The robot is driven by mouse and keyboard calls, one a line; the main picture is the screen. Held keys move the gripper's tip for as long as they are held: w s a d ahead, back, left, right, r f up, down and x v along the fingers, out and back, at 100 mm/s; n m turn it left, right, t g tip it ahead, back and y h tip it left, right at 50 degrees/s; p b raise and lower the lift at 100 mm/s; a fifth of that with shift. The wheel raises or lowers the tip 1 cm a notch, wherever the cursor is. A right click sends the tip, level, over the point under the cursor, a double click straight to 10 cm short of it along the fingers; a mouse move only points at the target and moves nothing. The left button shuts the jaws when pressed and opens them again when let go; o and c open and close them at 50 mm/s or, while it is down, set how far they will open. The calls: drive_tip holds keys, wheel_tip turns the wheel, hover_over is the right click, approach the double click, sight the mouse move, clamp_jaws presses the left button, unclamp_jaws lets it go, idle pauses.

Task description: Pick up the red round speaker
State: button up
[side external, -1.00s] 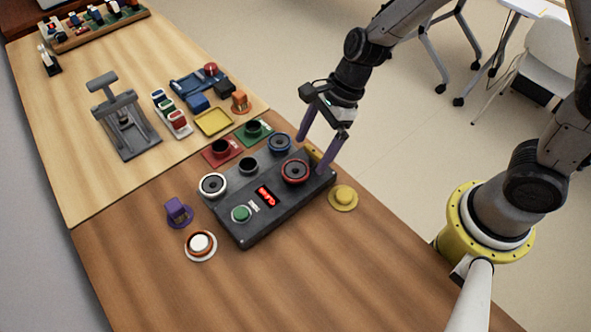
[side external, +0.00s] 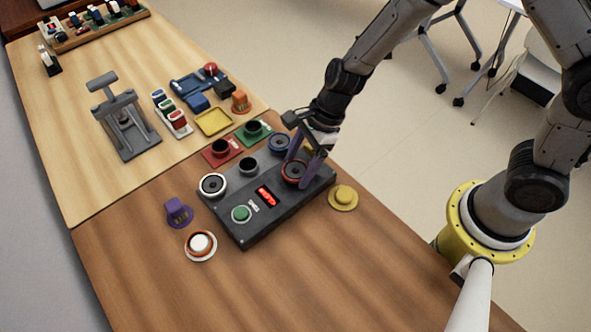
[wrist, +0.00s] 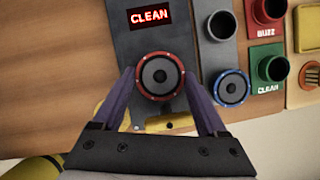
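The red round speaker (wrist: 160,76) is a dark disc with a red rim. It sits on the dark grey test box (side external: 245,225), near the box's right end in the side view, where the speaker (side external: 292,172) is partly hidden by a finger. My gripper (wrist: 163,75) is open, with its two purple fingers on either side of the speaker in the wrist view. In the side view my gripper (side external: 300,170) is down at the speaker. I cannot tell whether the fingers touch its rim.
A blue-rimmed speaker (wrist: 231,88) stands close beside the right finger. A red display (wrist: 149,15) reads CLEAN. A yellow round part (side external: 343,197) lies right of the box.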

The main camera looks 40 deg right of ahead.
drive_tip(key=c, duration=0.9)
drive_tip(key=shift+o, duration=0.2)
drive_tip(key=shift+r, duration=0.15)
